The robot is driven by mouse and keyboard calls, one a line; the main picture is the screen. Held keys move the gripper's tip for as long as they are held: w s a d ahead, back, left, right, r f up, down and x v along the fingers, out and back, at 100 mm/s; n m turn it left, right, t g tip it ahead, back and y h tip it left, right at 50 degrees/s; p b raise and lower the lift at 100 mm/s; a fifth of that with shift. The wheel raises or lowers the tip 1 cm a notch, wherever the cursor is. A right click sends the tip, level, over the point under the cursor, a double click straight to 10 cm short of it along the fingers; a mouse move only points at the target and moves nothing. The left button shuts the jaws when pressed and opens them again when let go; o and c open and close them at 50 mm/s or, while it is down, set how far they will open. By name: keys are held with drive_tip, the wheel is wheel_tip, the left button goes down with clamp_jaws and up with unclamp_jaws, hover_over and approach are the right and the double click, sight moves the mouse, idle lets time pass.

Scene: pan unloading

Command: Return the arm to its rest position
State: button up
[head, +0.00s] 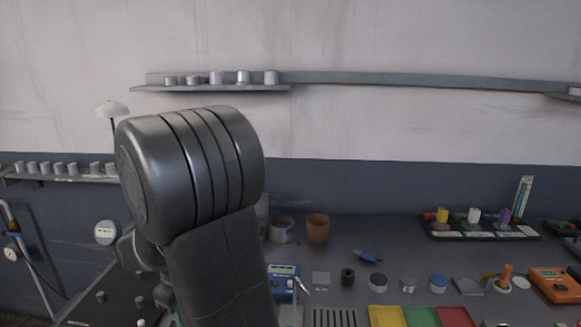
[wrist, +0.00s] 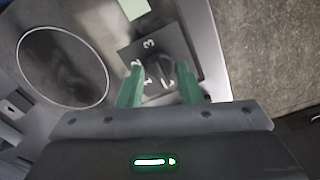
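My gripper (wrist: 159,68) shows in the wrist view with two green fingers set apart. A dark round knob-like part (wrist: 161,68) shows in the gap between them, on a dark plate marked with numerals. I cannot tell its distance from the fingers, and no held object is clear. In the head view my arm stands large and raised left of the middle. My gripper is hidden or not discernible there.
A round dark disc (wrist: 63,67) lies left of the fingers in the wrist view. The workbench (head: 345,255) carries a brown pot (head: 317,229), a blue device (head: 283,281), coloured trays (head: 420,316) and an orange meter (head: 554,285). A wall shelf (head: 210,88) holds metal cylinders.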

drive_tip(key=m, duration=0.4)
drive_tip(key=m+b, duration=0.1)
drive_tip(key=m, duration=0.3)
drive_tip(key=shift+m, duration=0.3)
drive_tip(key=m, duration=0.4)
drive_tip(key=shift+m+b, duration=0.3)
drive_tip(key=shift+b, duration=0.1)
drive_tip(key=m+b, duration=0.1)
drive_tip(key=m, duration=0.3)
